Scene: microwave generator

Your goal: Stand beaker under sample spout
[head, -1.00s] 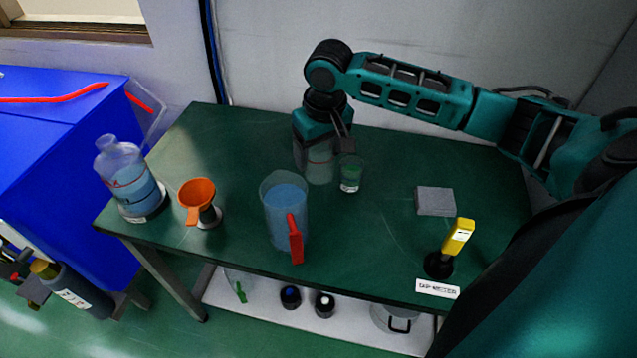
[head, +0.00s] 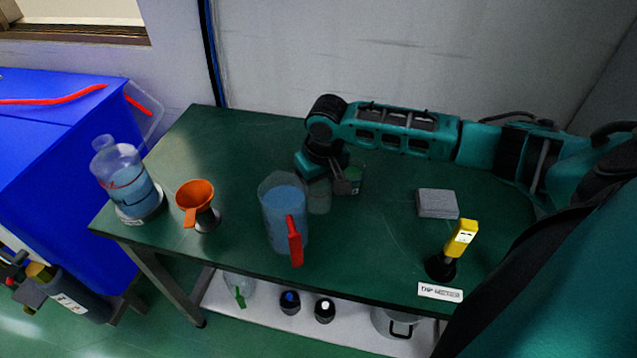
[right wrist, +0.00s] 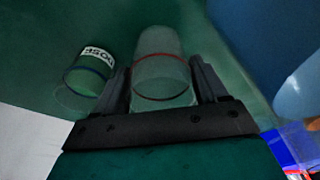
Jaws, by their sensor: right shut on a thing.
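A clear beaker (head: 318,198) with a thin red ring stands on the green table, partly hidden by my gripper in the head view. It also shows in the right wrist view (right wrist: 161,68), between the two dark fingers. My right gripper (head: 338,186) is low at the table and shut on this beaker; its fingers also show in the right wrist view (right wrist: 162,82). A second glass with a blue ring and a label (right wrist: 88,72) stands close beside it, apart from the fingers. I see no sample spout. My left gripper is out of view.
A pitcher of blue liquid (head: 283,212) with a red handle stands just in front. An orange funnel (head: 195,194) and a large bottle (head: 126,180) are at left. A grey block (head: 437,203) and yellow dip meter (head: 462,238) are at right. The back left tabletop is clear.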

